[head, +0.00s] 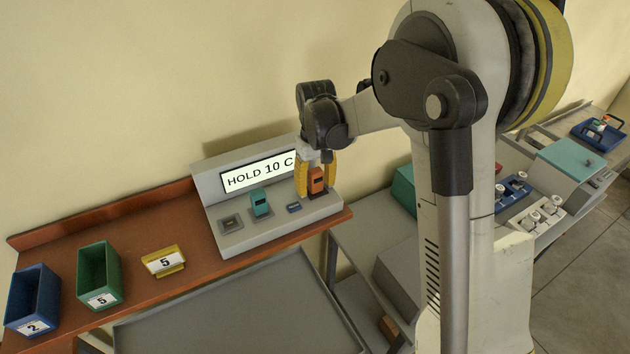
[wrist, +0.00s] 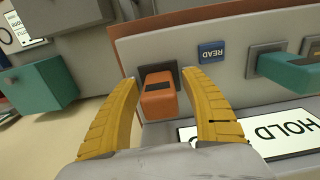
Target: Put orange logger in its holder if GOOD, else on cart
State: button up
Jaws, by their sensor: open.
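The orange logger (head: 317,180) stands upright in a dark socket at the right end of the grey reader station (head: 240,238). My gripper (head: 316,186) is over it from above, with its yellow fingers around it. In the wrist view the orange logger (wrist: 158,97) sits between the open fingers of my gripper (wrist: 160,85), with a gap on the right side. A blue READ button (head: 294,207) lies left of the logger. The cart and the logger's holder cannot be told for sure.
A teal logger (head: 260,202) stands on the station beside an empty-looking socket (head: 231,223). A blue bin (head: 33,300) marked 2, a green bin (head: 99,275) marked 5 and a yellow card holder (head: 164,261) marked 5 stand on the brown shelf. A grey tray surface (head: 240,315) lies in front.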

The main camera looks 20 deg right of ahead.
aim_at(316, 171)
dwell(0.7)
grip_shut()
jog(key=shift+r, duration=0.2)
jog(key=shift+r+p, duration=1.55)
jog(key=shift+r, duration=1.3)
